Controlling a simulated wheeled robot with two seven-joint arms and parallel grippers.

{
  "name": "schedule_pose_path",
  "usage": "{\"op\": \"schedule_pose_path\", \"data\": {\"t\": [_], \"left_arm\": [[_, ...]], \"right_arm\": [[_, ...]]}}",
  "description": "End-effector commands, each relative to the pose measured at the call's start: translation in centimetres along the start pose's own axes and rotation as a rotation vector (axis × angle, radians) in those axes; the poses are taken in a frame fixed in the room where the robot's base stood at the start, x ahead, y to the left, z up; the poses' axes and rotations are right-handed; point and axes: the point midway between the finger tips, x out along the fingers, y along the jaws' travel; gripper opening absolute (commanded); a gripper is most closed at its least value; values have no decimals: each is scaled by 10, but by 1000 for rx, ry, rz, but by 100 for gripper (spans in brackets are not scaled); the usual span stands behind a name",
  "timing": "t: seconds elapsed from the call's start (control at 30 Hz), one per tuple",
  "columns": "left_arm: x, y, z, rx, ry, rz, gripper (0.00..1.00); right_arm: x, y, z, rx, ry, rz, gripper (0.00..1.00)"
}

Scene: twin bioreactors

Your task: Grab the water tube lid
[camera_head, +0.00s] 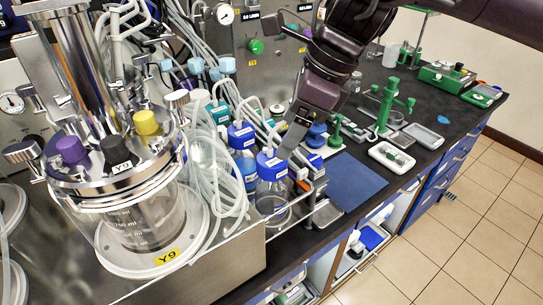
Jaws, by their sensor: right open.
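My right gripper (291,143) reaches down from the upper right. It is open, its fingertips close above and beside the blue lid (270,165) of a clear bottle (271,197). I cannot tell whether they touch the lid. A second bottle with a blue lid (241,135) stands just behind it to the left. Both lids carry white labels, too small to read, and clear tubing runs to them. I cannot tell which lid is the water tube's. My left gripper is not in view.
A glass bioreactor vessel (150,215) marked Y9 fills the left, with looped tubing (215,175) beside it. A blue mat (345,182) lies right of the bottles. A white tray (391,157) and green lab stand (385,105) are farther right on the dark bench.

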Motion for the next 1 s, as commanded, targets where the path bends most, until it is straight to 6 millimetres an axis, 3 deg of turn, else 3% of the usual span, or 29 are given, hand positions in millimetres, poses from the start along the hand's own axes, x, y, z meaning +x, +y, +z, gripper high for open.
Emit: {"op": "schedule_pose_path", "data": {"t": [0.43, 0.73, 1.0], "left_arm": [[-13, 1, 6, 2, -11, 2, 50], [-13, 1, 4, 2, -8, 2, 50], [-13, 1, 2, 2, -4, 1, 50]], "right_arm": [[59, -2, 0, 3, -1, 2, 75], [66, -3, 1, 3, -4, -1, 75], [65, -3, 1, 3, -4, -1, 41]]}}
